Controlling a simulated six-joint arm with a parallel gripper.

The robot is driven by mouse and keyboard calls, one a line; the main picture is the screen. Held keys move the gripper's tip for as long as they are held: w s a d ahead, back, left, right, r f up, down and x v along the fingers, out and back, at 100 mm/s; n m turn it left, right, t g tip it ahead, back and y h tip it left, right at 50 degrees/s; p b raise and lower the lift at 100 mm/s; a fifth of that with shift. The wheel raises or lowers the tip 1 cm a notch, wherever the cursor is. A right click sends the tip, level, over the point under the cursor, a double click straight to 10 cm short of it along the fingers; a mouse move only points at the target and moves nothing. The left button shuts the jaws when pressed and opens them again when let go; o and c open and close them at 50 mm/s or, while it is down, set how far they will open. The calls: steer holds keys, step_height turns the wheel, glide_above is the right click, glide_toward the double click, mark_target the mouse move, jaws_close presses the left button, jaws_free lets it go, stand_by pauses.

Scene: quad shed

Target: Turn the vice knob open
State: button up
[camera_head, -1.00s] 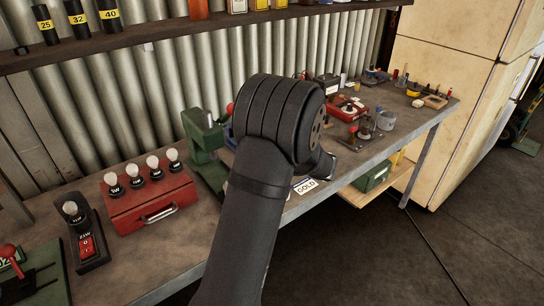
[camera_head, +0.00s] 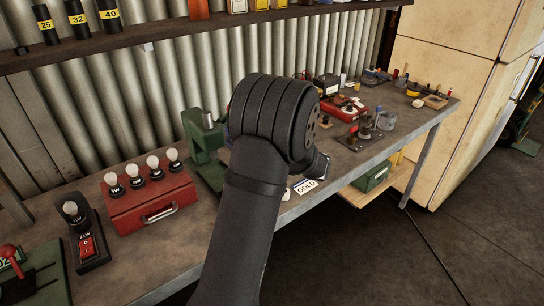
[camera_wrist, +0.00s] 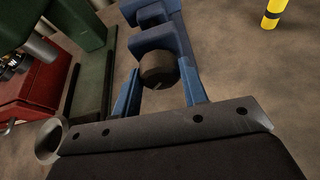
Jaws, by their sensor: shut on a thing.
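The vice is a blue block with two jaws (camera_wrist: 158,28), at the top centre of the wrist view. A gap shows between its jaws. Its knob (camera_wrist: 158,70) is a dark round cylinder on the near side of the vice. My gripper (camera_wrist: 160,80) has a blue finger on each side of the knob and is shut on it. In the head view my arm hides the gripper, the knob and nearly all of the vice; only a sliver of blue shows at the arm's left edge.
A red box with bulbs (camera_head: 150,205) lies further left. A yellow-and-black post (camera_wrist: 271,14) stands at right in the wrist view. Bare bench shows between.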

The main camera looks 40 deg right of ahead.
steer(key=shift+n+h, duration=0.4)
steer(key=shift+n, duration=0.2)
steer(key=o, duration=1)
steer(key=shift+c, duration=0.2)
steer(key=v, duration=1.7)
steer(key=shift+s+r, duration=0.15)
